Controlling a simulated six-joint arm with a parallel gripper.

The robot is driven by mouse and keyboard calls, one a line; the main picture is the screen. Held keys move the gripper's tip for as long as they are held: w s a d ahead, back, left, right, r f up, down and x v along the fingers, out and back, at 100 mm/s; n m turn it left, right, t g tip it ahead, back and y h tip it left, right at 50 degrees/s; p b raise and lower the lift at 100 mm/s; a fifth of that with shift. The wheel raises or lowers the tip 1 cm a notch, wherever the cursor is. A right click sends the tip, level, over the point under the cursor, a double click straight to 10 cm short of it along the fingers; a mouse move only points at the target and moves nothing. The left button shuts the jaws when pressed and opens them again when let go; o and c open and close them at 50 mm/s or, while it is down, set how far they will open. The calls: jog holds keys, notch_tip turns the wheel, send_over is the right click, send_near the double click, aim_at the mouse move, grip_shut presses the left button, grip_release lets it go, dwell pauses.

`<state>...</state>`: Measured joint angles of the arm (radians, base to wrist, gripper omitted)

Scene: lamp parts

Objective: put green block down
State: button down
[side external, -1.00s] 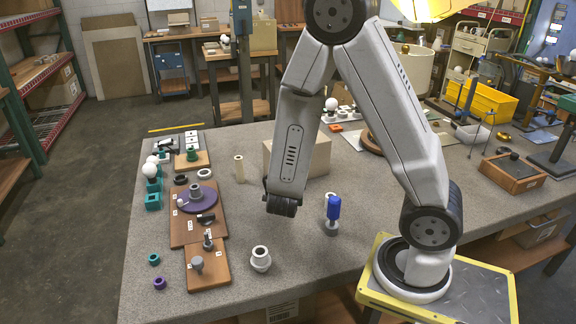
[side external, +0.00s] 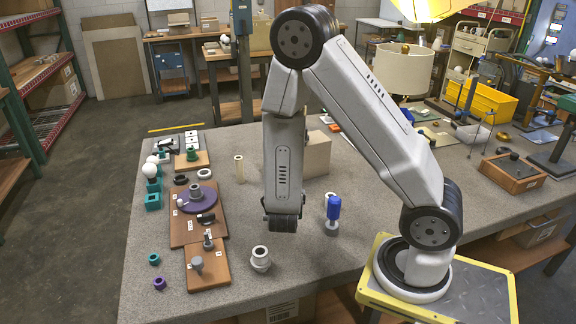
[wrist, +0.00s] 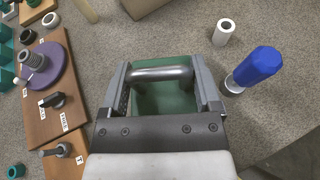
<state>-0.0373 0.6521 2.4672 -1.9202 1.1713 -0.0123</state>
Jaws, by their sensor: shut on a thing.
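In the wrist view, the green block (wrist: 163,100) sits between the two fingers of my gripper (wrist: 164,82), which is shut on it. A shiny metal bar (wrist: 160,73) spans the far side of the block. The gripper frame hides part of the block, and I cannot tell how far it is above the table. In the side view, the end of my arm hangs over the middle of the grey table (side external: 225,298). The gripper jaws and the block are hidden there.
A blue-handled tool (side external: 334,208) and a white tube (wrist: 223,32) stand to the right. A white ringed part (side external: 260,262) stands in front. Wooden boards with a purple disc (side external: 211,201) and knobs lie left. A cardboard box (side external: 317,156) stands behind. Table between boards and arm is mostly clear.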

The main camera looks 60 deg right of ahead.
jog(key=shift+w+f, duration=0.1)
jog(key=shift+f, duration=1.2)
jog(key=shift+f, duration=0.1)
jog(key=shift+f, duration=1.95)
jog(key=shift+f, duration=0.6)
grip_release()
jog(key=shift+r, duration=0.1)
